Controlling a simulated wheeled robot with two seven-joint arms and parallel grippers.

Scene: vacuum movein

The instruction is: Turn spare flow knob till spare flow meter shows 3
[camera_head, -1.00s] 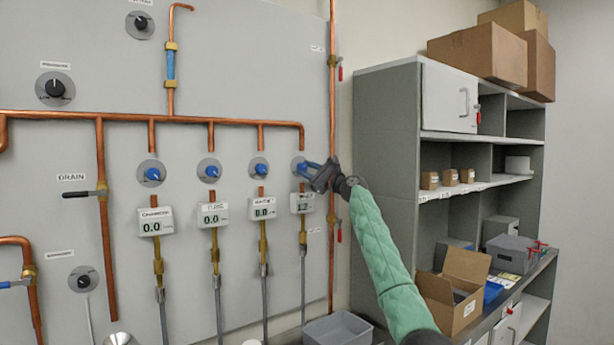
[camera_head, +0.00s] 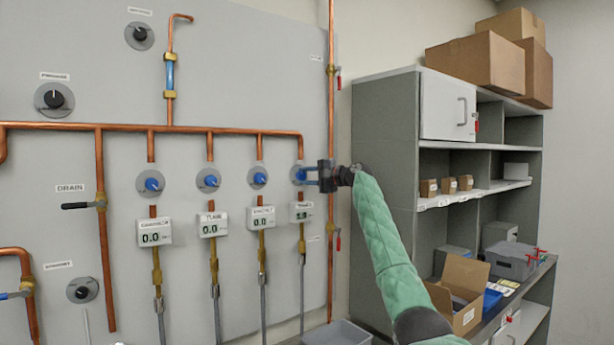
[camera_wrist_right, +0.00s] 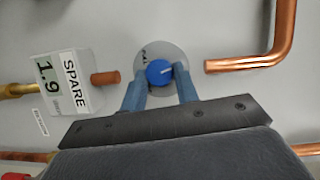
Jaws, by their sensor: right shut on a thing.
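The spare flow knob is a blue knob (camera_wrist_right: 159,72) on a round grey dial plate, the rightmost of the row of knobs on the wall panel. My right gripper (camera_wrist_right: 160,90) is shut on it, with one blue finger on each side; in the head view the right gripper (camera_head: 308,175) reaches it from the right. The spare flow meter (camera_wrist_right: 62,82) is a white box labelled SPARE and reads 1.9 in the right wrist view. In the head view the spare meter (camera_head: 301,212) hangs below the knob, its digits too small to read. My left gripper is not in view.
Three similar blue knobs, including one at the far left (camera_head: 151,183), sit left of the spare knob, with meters reading 0.0 below them. A vertical copper pipe (camera_head: 331,100) runs close by my right gripper. A grey shelf unit (camera_head: 385,160) stands to the right.

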